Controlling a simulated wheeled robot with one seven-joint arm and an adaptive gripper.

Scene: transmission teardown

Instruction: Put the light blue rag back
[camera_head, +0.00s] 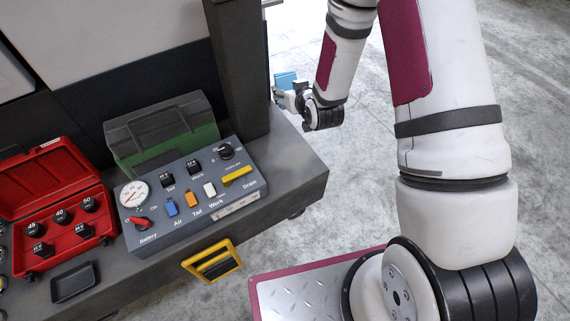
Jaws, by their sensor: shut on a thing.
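The light blue rag (286,79) shows as a small blue patch at my gripper (284,95), beyond the right end of the bench and near the dark upright post. My gripper is shut on the rag and holds it out over the grey floor. The fingers are small in this view and partly hidden by the wrist, so the exact grip on the cloth is unclear.
A dark bench (300,165) carries a control panel (190,225) with switches and a gauge, a green-and-grey box (165,135), an open red socket case (60,240) and a black tray (75,282). A dark post (238,70) rises beside my gripper. A yellow-framed handle (212,261) juts from the front.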

